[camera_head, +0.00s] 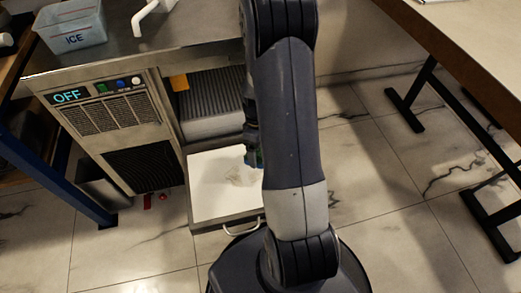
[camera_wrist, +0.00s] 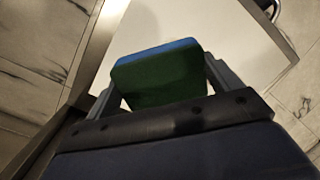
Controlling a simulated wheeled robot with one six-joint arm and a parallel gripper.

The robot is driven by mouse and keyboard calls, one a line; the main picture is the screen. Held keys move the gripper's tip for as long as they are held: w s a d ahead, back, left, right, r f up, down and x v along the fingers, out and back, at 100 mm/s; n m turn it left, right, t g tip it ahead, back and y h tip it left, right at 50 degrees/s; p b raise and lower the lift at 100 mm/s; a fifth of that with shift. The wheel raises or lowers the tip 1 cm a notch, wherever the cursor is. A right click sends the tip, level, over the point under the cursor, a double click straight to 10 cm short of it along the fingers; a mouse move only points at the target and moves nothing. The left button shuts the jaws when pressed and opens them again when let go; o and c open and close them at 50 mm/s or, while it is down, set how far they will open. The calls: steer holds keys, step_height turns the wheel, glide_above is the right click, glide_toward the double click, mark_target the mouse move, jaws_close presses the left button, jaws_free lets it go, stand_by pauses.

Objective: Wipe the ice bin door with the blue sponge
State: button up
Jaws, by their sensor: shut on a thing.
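The ice bin door (camera_head: 215,201) is folded down and open, its white inner face up, with a handle on its front edge. A brownish smudge (camera_head: 240,177) shows on the white face. My gripper (camera_head: 254,158) is over the door's right part, mostly hidden behind my arm in the head view. In the wrist view my gripper (camera_wrist: 160,85) is shut on the blue sponge (camera_wrist: 160,76), which has a blue edge and a green face. The door's white face (camera_wrist: 225,35) lies beyond the sponge. I cannot tell whether the sponge touches it.
The ice machine's panel (camera_head: 100,92) reads OFF. A tub marked ICE (camera_head: 72,24) and a white scoop-like item (camera_head: 150,12) are on its top. A table (camera_head: 450,35) with dark legs stands at right. Tiled floor between is clear. A small red item (camera_head: 163,197) lies by the machine.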

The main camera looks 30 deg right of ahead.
steer(key=shift+r, duration=0.1)
steer(key=p+v, duration=0.2)
steer(key=v, duration=0.1)
steer(key=shift+p, duration=0.35)
steer(key=shift+s+f, duration=0.1)
steer(key=shift+f, duration=0.1)
steer(key=s+f+t+b, duration=0.1)
steer(key=b, duration=0.1)
steer(key=shift+a+f+b, duration=0.15)
steer(key=shift+f+b, duration=0.05)
steer(key=shift+b, duration=0.2)
steer(key=shift+s+a+f+t+h+b, duration=0.1)
steer(key=shift+s+f+t+h+b, duration=0.1)
steer(key=shift+s+f+t+b, duration=0.3)
steer(key=shift+s+a+t+h+b, duration=0.1)
steer(key=shift+s+t+h+b, duration=0.15)
steer(key=shift+b, duration=0.45)
steer(key=shift+w+r, duration=0.1)
steer(key=shift+w, duration=0.05)
